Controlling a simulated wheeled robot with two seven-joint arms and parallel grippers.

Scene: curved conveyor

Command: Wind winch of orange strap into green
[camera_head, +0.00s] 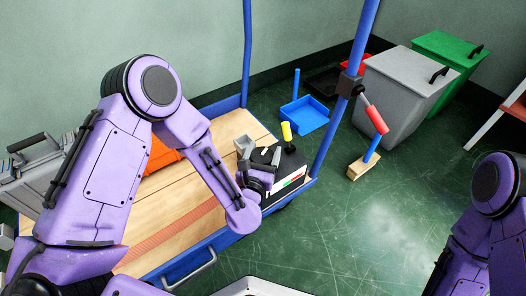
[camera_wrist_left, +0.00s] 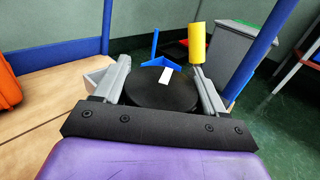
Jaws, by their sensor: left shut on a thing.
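The winch (camera_head: 287,172) is a black box at the near right corner of the wooden cart top, with a white, green and red scale (camera_head: 292,183) on its side. A yellow handle (camera_head: 287,131) stands up from it; it also shows in the wrist view (camera_wrist_left: 197,43). The orange strap (camera_head: 170,238) lies along the boards toward the winch. My left gripper (camera_wrist_left: 160,84) is shut on the winch's round black disc (camera_wrist_left: 160,93), one finger each side. The disc has a white mark (camera_wrist_left: 166,75). The scale's reading is too small to tell. My right gripper is outside the view.
A blue post (camera_head: 342,95) with a red-handled lever (camera_head: 376,118) rises beside the winch. A grey case (camera_head: 35,172) and an orange object (camera_head: 160,155) sit on the cart. A blue tray (camera_head: 304,115), grey bin (camera_head: 398,85) and green bin (camera_head: 445,48) stand on the floor beyond.

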